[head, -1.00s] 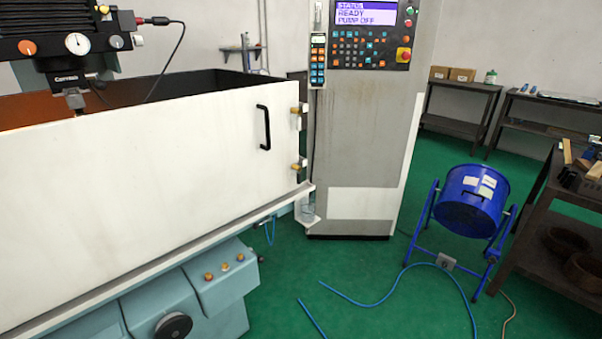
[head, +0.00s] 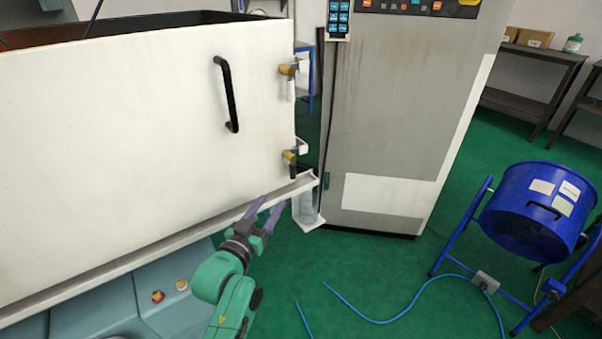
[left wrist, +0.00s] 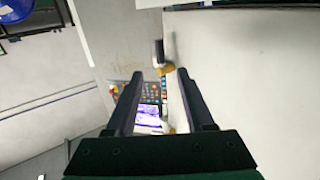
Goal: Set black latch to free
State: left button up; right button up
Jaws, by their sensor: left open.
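The black latch is the lower of two latches on the right edge of the white enclosure panel (head: 140,120). It has a brass body (head: 289,156) and a short black lever (head: 292,171) that hangs downward in the head view. In the left wrist view the latch's black lever (left wrist: 159,48) and brass body (left wrist: 165,69) show beyond and between the fingers. My left gripper (head: 271,204) is open and empty, below and slightly left of the latch, apart from it. Its open fingers also show in the left wrist view (left wrist: 160,74). My right gripper is not in view.
A second latch with a white lever (head: 290,90) sits above. A black door handle (head: 227,95) is on the panel. A grey control cabinet (head: 390,110) stands close right. A ledge (head: 200,235) runs below the panel. A blue drum fan (head: 540,210) stands further right.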

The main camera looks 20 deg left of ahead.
aim_at(291, 174)
pick_arm(q)
jog(key=w, duration=0.4)
jog(key=w+d, duration=0.1)
jog(key=w, duration=0.6)
jog(key=shift+w+d+r, duration=0.1)
jog(key=shift+w+d, duration=0.05)
jog(key=shift+w, duration=0.6)
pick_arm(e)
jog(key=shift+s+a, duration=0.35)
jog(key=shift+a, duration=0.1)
pick_arm(q)
grip_shut()
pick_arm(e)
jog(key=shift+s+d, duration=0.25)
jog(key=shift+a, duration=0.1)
